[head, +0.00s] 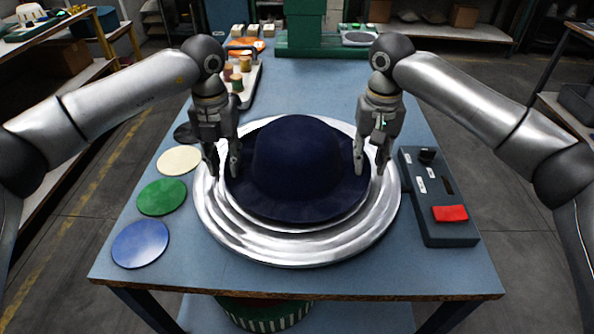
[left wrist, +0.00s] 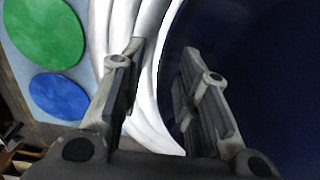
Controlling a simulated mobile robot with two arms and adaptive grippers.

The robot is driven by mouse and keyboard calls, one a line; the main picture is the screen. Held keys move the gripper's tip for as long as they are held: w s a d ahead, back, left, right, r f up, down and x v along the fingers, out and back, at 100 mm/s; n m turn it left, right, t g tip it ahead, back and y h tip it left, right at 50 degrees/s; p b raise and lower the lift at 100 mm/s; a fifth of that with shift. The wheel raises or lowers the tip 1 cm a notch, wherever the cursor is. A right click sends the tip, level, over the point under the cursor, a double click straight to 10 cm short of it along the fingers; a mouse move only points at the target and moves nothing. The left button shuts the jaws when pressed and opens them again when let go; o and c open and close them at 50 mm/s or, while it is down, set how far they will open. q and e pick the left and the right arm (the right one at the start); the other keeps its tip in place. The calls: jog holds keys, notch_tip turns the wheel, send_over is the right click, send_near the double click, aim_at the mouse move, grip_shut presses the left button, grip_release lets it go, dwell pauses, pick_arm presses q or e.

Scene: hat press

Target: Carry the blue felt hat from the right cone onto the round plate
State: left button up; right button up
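The blue felt hat (head: 298,160) sits crown up on the silver round plate (head: 300,249), near its middle. My left gripper (head: 224,168) is at the left edge of the brim with its fingers apart. In the left wrist view its fingertips (left wrist: 160,55) stand apart, with the plate (left wrist: 151,82) and the edge of the dark hat (left wrist: 255,70) showing between and beside them. My right gripper (head: 371,167) is at the right edge of the brim, its fingers also apart. Whether any finger touches the brim cannot be told. No right cone is in view.
Black, cream (head: 178,160), green (head: 162,197) and blue (head: 140,244) discs lie left of the plate. A control box (head: 440,230) with a red button (head: 450,213) stands right. A tray of spools (head: 246,90) and a green machine base (head: 312,40) are behind.

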jog(key=shift+r, duration=0.1)
pick_arm(q)
notch_tip(320, 180, up, 12)
pick_arm(e)
notch_tip(320, 180, up, 12)
dwell(0.8)
dwell(0.5)
